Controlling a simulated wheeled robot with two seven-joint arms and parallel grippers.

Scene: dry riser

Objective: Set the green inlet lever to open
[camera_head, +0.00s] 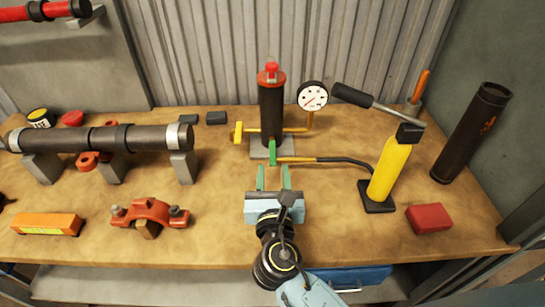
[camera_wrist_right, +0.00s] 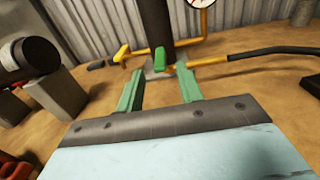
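The green inlet lever (camera_head: 273,152) is a short bar at the front of the black riser pipe's foot, where the yellow line from the hand pump joins. It looks roughly upright in the head view. In the right wrist view the lever (camera_wrist_right: 161,57) shows beyond the fingertips, near the middle. My right gripper (camera_head: 273,172) has two green fingers spread apart with nothing between them. It is on the near side of the lever, pointing at it, and looks clear of it. In the right wrist view the fingers (camera_wrist_right: 162,80) frame the lever's foot. My left gripper is not in view.
The black riser pipe (camera_head: 271,110) stands behind the lever, with a yellow lever (camera_head: 238,132) at its left and a gauge (camera_head: 312,96) at its right. The yellow hand pump (camera_head: 390,168) and its hose (camera_head: 345,161) are at right. A clamped pipe (camera_head: 95,139) lies at left.

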